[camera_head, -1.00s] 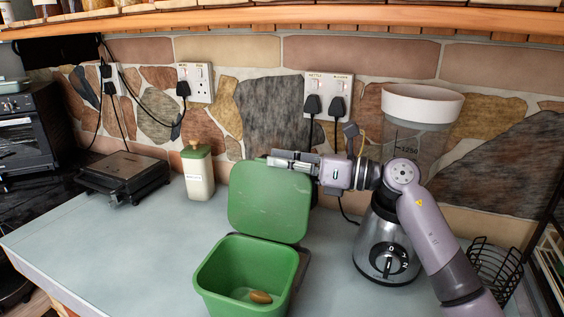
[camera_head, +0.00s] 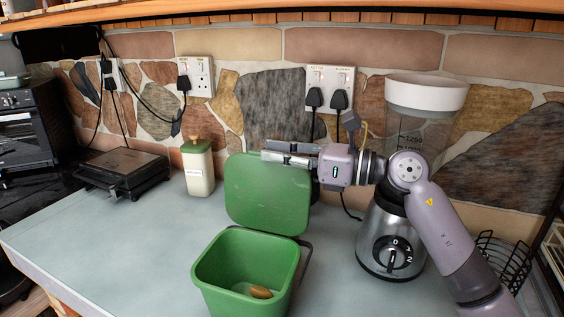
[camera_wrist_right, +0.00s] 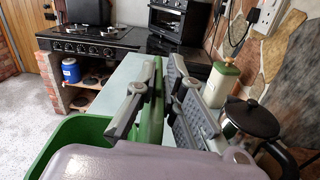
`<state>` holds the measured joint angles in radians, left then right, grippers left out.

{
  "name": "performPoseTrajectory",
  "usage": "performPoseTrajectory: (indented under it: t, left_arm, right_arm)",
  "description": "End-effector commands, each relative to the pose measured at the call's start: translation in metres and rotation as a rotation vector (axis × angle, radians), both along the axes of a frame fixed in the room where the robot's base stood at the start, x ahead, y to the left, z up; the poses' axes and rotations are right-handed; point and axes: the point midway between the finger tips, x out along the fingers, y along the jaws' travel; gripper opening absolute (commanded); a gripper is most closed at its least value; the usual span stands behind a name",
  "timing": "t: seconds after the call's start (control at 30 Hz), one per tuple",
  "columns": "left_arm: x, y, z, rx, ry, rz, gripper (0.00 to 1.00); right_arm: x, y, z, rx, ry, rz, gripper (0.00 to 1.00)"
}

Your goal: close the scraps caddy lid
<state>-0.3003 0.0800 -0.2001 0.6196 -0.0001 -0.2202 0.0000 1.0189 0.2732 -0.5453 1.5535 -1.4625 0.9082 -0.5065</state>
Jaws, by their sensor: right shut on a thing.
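The green scraps caddy (camera_head: 215,277) stands open on the counter, with a small brown scrap (camera_head: 261,292) inside. Its green lid (camera_head: 265,200) stands raised, nearly upright, behind the tub. My right gripper (camera_head: 288,153) reaches in from the right and is shut on the lid's upper edge. In the right wrist view, the lid edge (camera_wrist_right: 153,112) sits between the two fingers of the gripper (camera_wrist_right: 160,100), and part of the tub (camera_wrist_right: 70,140) shows at the lower left. My left gripper is out of view.
A blender (camera_head: 390,240) stands right of the caddy, under my right arm. A cream container (camera_head: 198,170) and a black grill (camera_head: 123,172) stand back left. A wire basket (camera_head: 490,255) is at the right. The left counter front is clear.

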Motion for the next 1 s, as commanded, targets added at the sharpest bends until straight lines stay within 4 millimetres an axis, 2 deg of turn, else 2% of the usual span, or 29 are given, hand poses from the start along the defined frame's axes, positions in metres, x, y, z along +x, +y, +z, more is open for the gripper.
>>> performPoseTrajectory:
  t: [0.03,0.13,0.23,0.5,1.0]
  left_arm:
    - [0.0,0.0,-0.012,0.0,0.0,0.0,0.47]
    - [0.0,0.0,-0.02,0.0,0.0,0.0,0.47]
    - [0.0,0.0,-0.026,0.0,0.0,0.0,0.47]
    - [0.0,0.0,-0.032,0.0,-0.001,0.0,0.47]
    - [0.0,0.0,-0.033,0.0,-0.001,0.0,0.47]
  right_arm:
    - [-0.007,0.002,-0.006,-0.011,-0.039,0.002,0.0]
    - [-0.02,0.005,-0.004,-0.027,-0.113,0.002,0.0]
    - [-0.031,0.007,-0.003,-0.042,-0.167,0.002,0.0]
    - [-0.055,0.013,-0.005,-0.041,-0.157,0.002,0.0]
    - [-0.06,0.015,-0.01,-0.047,-0.147,0.004,0.0]
